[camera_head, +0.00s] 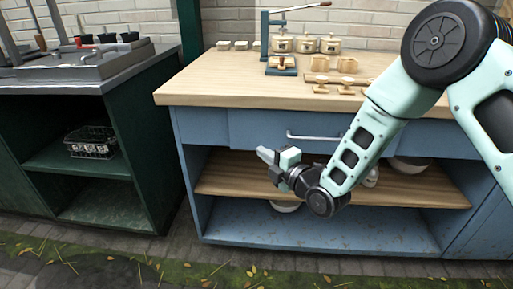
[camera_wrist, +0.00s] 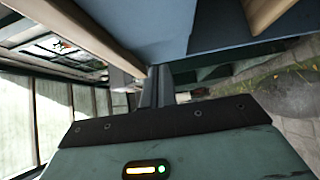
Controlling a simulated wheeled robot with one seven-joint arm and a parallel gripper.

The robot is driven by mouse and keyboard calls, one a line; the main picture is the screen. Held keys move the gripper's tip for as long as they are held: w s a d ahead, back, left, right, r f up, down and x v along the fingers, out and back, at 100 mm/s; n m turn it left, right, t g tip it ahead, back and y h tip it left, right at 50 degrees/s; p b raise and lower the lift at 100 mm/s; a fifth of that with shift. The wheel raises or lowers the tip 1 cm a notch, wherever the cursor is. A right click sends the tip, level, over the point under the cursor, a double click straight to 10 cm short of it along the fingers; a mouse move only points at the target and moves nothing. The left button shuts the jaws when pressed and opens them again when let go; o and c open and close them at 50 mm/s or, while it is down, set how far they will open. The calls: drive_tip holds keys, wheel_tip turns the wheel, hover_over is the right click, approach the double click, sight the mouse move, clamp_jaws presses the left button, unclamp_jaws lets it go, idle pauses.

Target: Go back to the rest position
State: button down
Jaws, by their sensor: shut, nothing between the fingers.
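My gripper (camera_head: 267,155) is in front of the blue cabinet, at about the height of its wooden shelf (camera_head: 231,178). Its fingers point left in the head view and are shut with nothing between them. In the wrist view the closed fingers (camera_wrist: 158,86) rise from the dark gripper body. My arm reaches down from the upper right of the head view and hides part of the cabinet front and shelf.
The blue cabinet has a wooden top (camera_head: 212,85) holding jars (camera_head: 306,44), a lever press (camera_head: 265,45) and small wooden pieces. White bowls (camera_head: 286,206) sit inside. A dark green cabinet (camera_head: 120,110) at left holds a wire basket (camera_head: 91,141). Leaf-strewn ground (camera_head: 225,272) lies in front.

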drive_tip(key=s+d+r+m+g+h, duration=0.2)
drive_tip(key=s+d+m+g+h, duration=0.3)
drive_tip(key=s, duration=0.6)
drive_tip(key=s+d+r+m+g+h, duration=0.25)
drive_tip(key=s+d+m+g, duration=0.35)
drive_tip(key=s, duration=0.6)
drive_tip(key=s+d+r+m+g+h, duration=0.2)
drive_tip(key=s+d+m+h, duration=0.2)
drive_tip(key=s+m, duration=0.5)
drive_tip(key=s+r+n+p, duration=0.1)
drive_tip(key=s+r+p, duration=0.2)
drive_tip(key=r+p, duration=1.9)
drive_tip(key=shift+s+d+r, duration=0.2)
drive_tip(key=shift+d+r, duration=0.05)
drive_tip(key=shift+d, duration=0.1)
